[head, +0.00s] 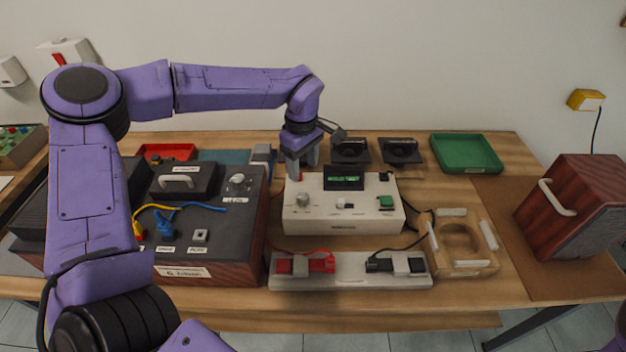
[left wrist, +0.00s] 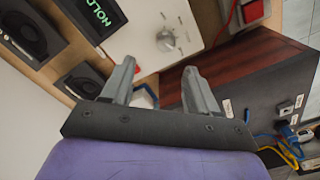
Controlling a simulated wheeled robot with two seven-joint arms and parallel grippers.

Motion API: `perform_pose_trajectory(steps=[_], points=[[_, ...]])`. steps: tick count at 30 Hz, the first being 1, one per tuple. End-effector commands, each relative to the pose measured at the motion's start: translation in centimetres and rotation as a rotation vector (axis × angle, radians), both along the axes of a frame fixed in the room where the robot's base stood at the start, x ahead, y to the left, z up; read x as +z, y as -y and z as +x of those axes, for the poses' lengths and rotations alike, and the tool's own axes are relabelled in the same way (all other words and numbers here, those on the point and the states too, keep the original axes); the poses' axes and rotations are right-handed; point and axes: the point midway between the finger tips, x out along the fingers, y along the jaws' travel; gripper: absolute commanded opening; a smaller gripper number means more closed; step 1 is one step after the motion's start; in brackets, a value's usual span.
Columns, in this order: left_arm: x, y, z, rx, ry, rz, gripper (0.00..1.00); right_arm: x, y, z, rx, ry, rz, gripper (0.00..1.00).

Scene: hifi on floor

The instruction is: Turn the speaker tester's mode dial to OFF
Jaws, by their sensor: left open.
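The speaker tester (head: 350,221) is a cream box in the middle of the workbench. Its mode dial (head: 302,199) is a pale round knob at the left of its top face; the dial also shows in the left wrist view (left wrist: 166,40), with marks around it too small to read. The tester's dark display (head: 344,178) shows green text. My left gripper (head: 303,168) is above the back left part of the tester, behind the dial. Its two fingers (left wrist: 157,80) are apart with nothing between them, and the dial lies beyond the tips. My right gripper is out of view.
A dark wood-sided hi-fi unit (head: 215,265) with cables stands left of the tester. A pale strip with red and black clamps (head: 350,285) lies in front. Speaker drivers (head: 400,151) and a green tray (head: 466,153) are behind; a wooden speaker cabinet (head: 565,205) is at right.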

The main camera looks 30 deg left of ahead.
Motion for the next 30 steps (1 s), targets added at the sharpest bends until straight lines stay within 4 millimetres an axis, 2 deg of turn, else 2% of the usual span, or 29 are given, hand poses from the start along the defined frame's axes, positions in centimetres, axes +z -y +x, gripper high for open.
perform_pose_trajectory(steps=[9,12,16,24,29,30], points=[[-6.8,0.0,-0.1,0.000,-0.007,0.001,0.59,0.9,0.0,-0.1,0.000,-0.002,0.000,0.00],[-8.5,0.0,-0.1,-0.001,-0.005,0.001,0.59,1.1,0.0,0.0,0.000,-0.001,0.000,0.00],[-9.7,0.0,0.0,-0.002,-0.003,0.000,0.59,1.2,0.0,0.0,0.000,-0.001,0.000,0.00],[-9.9,0.0,0.0,-0.001,-0.002,0.000,0.59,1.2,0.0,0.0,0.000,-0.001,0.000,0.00],[-9.9,0.0,0.0,-0.001,-0.002,0.000,0.07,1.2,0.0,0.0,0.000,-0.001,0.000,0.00],[-9.9,0.0,0.0,-0.001,-0.002,0.000,0.03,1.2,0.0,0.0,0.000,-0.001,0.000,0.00]])
